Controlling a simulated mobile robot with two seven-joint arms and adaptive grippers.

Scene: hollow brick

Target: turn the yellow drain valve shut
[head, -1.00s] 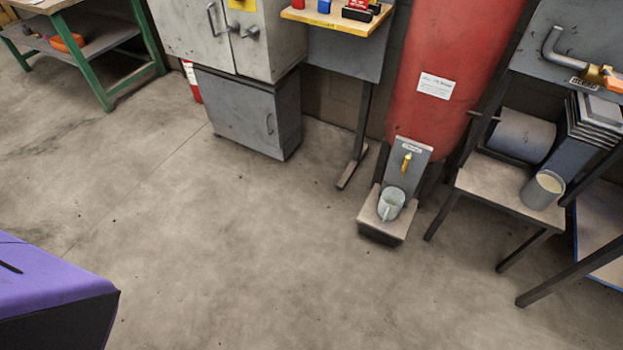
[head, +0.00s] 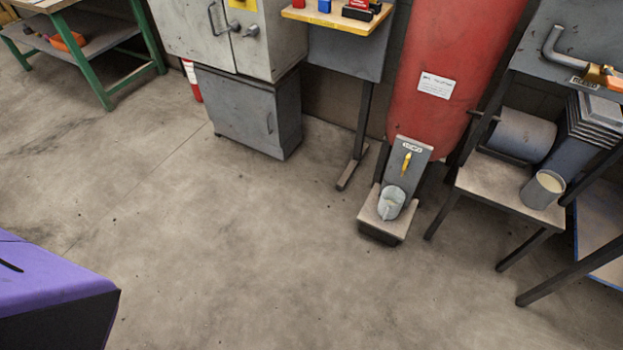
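The yellow drain valve (head: 406,162) is small and sits on a grey plate (head: 408,150) at the foot of the red tank (head: 452,70), right of the middle in the head view. Its handle looks upright along the plate. A grey mug (head: 391,202) stands below it on a small stand (head: 368,218). Whether anything drips from the valve is too small to tell. Neither of my grippers is in the head view.
A grey cabinet (head: 250,112) and a thin post (head: 362,130) with a foot stand left of the tank. A metal table (head: 490,185) with a can (head: 542,190) stands to its right. A green bench (head: 95,60) is far left. The floor (head: 230,240) in front is clear.

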